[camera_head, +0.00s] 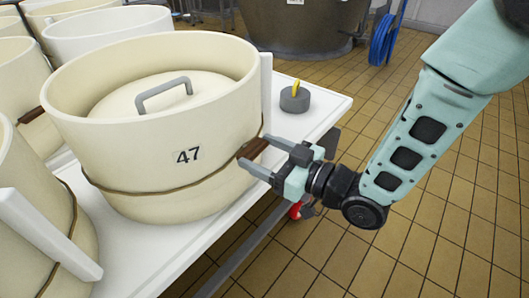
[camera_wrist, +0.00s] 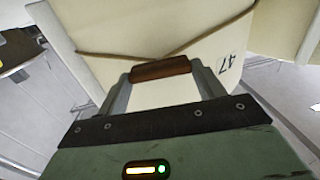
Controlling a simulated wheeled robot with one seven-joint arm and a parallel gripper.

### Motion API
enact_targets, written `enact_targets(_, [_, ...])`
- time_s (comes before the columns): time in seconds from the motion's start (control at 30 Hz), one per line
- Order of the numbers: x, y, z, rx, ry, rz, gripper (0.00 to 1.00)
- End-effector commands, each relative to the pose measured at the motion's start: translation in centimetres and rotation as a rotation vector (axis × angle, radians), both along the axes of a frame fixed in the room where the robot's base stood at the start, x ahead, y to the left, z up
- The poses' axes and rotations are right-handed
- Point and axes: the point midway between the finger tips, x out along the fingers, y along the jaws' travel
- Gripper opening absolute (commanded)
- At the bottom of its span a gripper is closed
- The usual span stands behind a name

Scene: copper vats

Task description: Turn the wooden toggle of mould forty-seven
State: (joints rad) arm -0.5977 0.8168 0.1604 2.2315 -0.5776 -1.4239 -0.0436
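Mould 47 (camera_head: 140,160) is a large cream round tub with a dark cord around its lower body and the number 47 on its front. It stands at the right end of a white table. Its wooden toggle (camera_head: 256,149) is a short brown bar on the cord, right of the number. In the wrist view the toggle (camera_wrist: 160,70) lies crosswise between the fingertips. My gripper (camera_head: 255,151) is open, with one finger at each end of the toggle. I cannot tell whether the fingers touch it. The mould's wall fills the wrist view behind the toggle.
Other cream moulds (camera_head: 35,220) crowd the left and back. A small grey disc with a yellow peg (camera_head: 295,99) stands on the table (camera_head: 325,98) at the right. Tiled floor lies beyond.

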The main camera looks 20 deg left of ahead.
Motion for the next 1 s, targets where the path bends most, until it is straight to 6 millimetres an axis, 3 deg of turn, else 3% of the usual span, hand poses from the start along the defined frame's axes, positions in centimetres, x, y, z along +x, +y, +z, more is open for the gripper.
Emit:
enact_targets(0.47, [0.03, -0.06, 0.08, 0.017, 0.058, -0.001, 0.45])
enact_targets(1.0, [0.26, -0.18, 0.17, 0.142, 0.481, -0.002, 0.45])
